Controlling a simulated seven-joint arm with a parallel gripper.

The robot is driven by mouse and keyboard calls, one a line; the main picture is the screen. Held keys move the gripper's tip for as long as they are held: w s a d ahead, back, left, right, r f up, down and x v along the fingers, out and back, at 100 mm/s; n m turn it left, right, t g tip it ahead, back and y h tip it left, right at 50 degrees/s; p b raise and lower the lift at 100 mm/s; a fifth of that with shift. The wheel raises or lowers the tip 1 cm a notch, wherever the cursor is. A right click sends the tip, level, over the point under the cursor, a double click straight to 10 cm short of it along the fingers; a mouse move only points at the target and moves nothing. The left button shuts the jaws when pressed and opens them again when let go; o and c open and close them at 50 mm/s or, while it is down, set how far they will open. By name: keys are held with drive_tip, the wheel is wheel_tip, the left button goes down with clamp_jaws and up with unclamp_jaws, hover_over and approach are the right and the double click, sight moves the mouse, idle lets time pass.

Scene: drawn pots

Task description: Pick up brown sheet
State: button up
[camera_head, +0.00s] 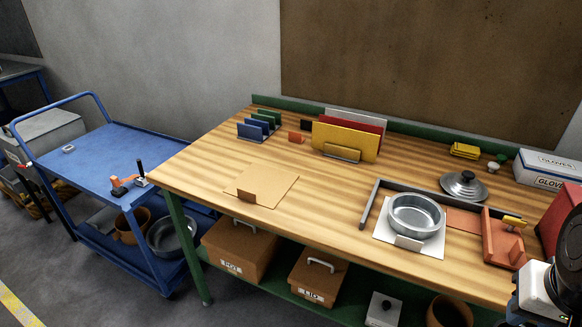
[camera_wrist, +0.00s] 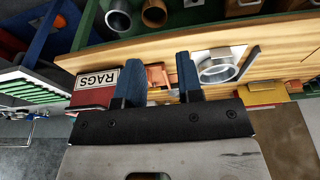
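The brown sheet (camera_head: 272,180) lies flat on the left front part of the wooden table in the camera_head view. A small darker brown tab or block (camera_head: 246,196) sits at its front edge. I cannot pick out the sheet in the camera_wrist view. My gripper (camera_wrist: 158,66) shows in the camera_wrist view with its two blue fingers apart and nothing held between them. It is above the table's right part, well away from the sheet. In the camera_head view only part of my arm shows at the lower right; the fingers are not visible there.
A metal pan (camera_head: 415,216) stands on a pale sheet inside a grey angle rail (camera_head: 371,203). Orange blocks (camera_head: 500,238), a pot lid (camera_head: 463,186) and a gloves box (camera_head: 548,168) occupy the right. Upright colored folders (camera_head: 345,138) stand behind. Table around the brown sheet is clear.

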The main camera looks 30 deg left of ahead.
drive_tip(key=w+a+f+m+g+y, duration=0.1)
drive_tip(key=w+a+m+y, duration=0.15)
drive_tip(key=w+a, duration=0.55)
drive_tip(key=w+a+f+m+g+y, duration=0.1)
drive_tip(key=w+a+f+m+y, duration=0.2)
drive_tip(key=a, duration=0.8)
drive_tip(key=w+a+m+g+y, duration=0.1)
drive_tip(key=w+a+m+y, duration=0.15)
drive_tip(key=w+a, duration=0.6)
drive_tip(key=w+a+f+m+y, duration=0.2)
drive_tip(key=a+f+m, duration=0.1)
drive_tip(key=a, duration=0.6)
drive_tip(key=w+a+f+m+y, duration=0.1)
drive_tip(key=a+f+m, duration=0.2)
drive_tip(key=a, duration=0.7)
drive_tip(key=w+a+f+m+y, duration=0.2)
drive_tip(key=a+f+m, duration=0.1)
drive_tip(key=a+f, duration=0.4)
drive_tip(key=shift+w+a+m+y, duration=0.15)
drive_tip(key=shift+w+a, duration=0.05)
drive_tip(key=shift+a, duration=0.4)
drive_tip(key=shift+w+a+m+y, duration=0.15)
drive_tip(key=shift+a, duration=0.4)
drive_tip(key=shift+a+f, duration=0.15)
drive_tip(key=shift+a, duration=0.1)
drive_tip(key=shift+a, duration=0.1)
drive_tip(key=shift+x, duration=1.2)
drive_tip(key=shift+w, duration=0.1)
